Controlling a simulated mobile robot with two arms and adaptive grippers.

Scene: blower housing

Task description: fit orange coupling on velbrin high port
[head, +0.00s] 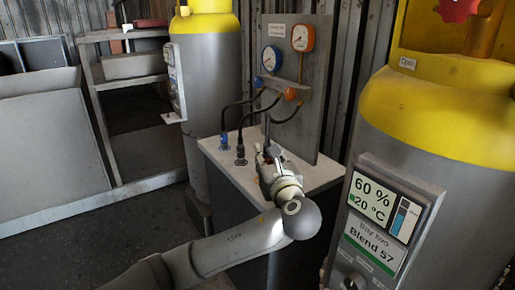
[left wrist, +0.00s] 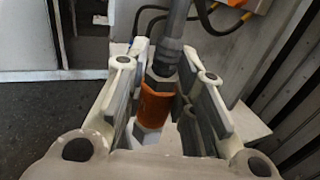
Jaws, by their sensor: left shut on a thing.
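The orange coupling (left wrist: 156,104) shows between the fingers in the left wrist view, with a dark collar and a grey hose end above it. A pale fitting (left wrist: 147,138) shows just below it; I cannot tell whether the two are joined. My left gripper (left wrist: 165,62) is shut on the coupling. In the head view my left gripper (head: 268,158) is over the pale bench top and largely hides the coupling. I cannot make out which port is the velbrin high port. My right gripper is not in view.
A panel with a blue gauge (head: 271,58) and an orange gauge (head: 303,38) stands behind the bench top (head: 310,178). A blue coupling (head: 223,140) and a dark coupling (head: 241,157) with black hoses stand left of my gripper. A yellow-topped tank (head: 440,130) is close on the right.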

